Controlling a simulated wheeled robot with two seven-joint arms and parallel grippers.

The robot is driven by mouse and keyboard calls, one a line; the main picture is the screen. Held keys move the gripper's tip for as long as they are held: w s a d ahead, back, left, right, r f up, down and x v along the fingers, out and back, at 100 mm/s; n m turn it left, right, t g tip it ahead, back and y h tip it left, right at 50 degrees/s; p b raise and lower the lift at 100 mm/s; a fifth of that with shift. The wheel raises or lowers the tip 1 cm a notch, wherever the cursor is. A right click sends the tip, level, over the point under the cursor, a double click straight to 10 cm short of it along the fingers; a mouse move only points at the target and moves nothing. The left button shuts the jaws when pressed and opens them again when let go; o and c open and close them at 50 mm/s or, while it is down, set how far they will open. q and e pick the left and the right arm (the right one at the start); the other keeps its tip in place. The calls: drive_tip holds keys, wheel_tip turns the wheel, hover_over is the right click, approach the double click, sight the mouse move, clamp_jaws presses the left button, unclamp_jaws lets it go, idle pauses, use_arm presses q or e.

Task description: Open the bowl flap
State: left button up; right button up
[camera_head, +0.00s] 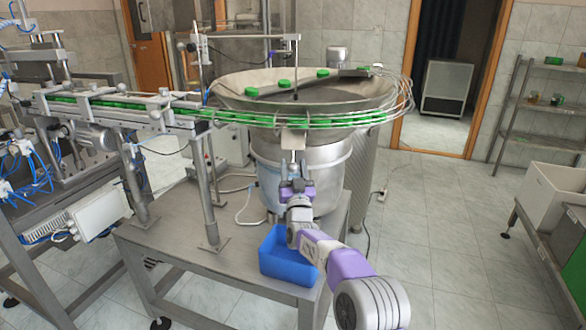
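The large metal feeder bowl (234,91) stands on a steel drum (330,178) at the centre, with green caps on its inner track. A small pale plate (294,139) sits on the bowl's front, just below the rail of green caps; it may be the flap, and I cannot see any gap around it. My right gripper (293,166) points up and away, in front of the drum and right below this plate. Its fingers are small and blend with the metal, so I cannot tell their opening or whether they touch the plate. My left gripper is out of view.
A blue bin (284,268) stands on the steel table (190,250) below my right arm. A wire cap rail (230,117) curves around the bowl to the conveyor (110,103) at left.

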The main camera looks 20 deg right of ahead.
drive_tip(key=shift+o, duration=0.3)
drive_tip(key=shift+a+r, duration=0.1)
drive_tip(key=shift+r, duration=0.05)
drive_tip(key=v, duration=0.7)
drive_tip(key=shift+s+f, duration=0.2)
drive_tip(key=shift+s, duration=0.1)
drive_tip(key=shift+a, duration=0.1)
